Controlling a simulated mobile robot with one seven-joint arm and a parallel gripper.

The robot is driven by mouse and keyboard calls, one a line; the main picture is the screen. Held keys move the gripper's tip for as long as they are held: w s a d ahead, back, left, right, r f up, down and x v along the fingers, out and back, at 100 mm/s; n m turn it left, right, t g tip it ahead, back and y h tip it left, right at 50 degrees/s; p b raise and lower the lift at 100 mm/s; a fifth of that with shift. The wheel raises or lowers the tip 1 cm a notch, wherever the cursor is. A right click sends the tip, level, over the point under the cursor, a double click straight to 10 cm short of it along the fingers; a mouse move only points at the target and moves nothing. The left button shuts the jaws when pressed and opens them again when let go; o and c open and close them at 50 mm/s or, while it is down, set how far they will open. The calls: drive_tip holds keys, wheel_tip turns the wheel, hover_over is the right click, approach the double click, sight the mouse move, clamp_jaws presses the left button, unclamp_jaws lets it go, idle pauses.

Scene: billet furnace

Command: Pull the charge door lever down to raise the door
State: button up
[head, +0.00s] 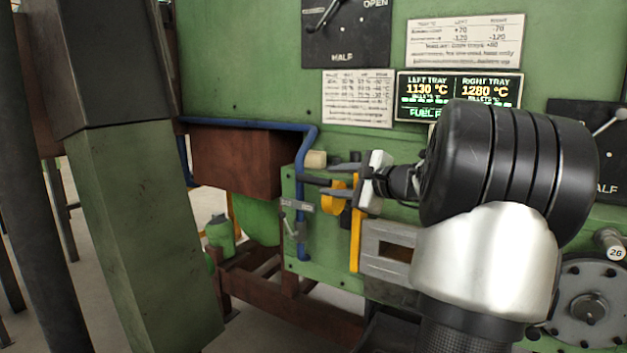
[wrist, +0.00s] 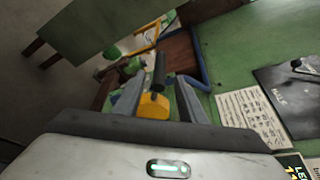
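The charge door lever shows a black grip (head: 313,180) and a yellow part (head: 333,199) in front of the green furnace panel. In the wrist view the black grip (wrist: 159,72) stands out from the yellow block (wrist: 154,106). My gripper (wrist: 158,90) is open, with one finger on each side of the lever and a visible gap; contact is not clear. In the head view my gripper (head: 338,181) points left at the lever, and my wrist hides part of the panel. I cannot identify the charge door itself.
A blue pipe (head: 307,140) and a rust-brown box (head: 237,162) lie left of the lever. A grey bracket (head: 296,205) sits below. A yellow bar (head: 356,238) and grey slotted frame (head: 385,262) stand below my gripper. A green post (head: 140,225) rises at left.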

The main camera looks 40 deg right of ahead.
sight(321, 180)
drive_tip(key=x, duration=0.8)
drive_tip(key=shift+a+p, duration=0.1)
drive_tip(key=shift+p, duration=0.3)
drive_tip(key=shift+c, duration=0.3)
drive_tip(key=shift+f, duration=0.1)
clamp_jaws()
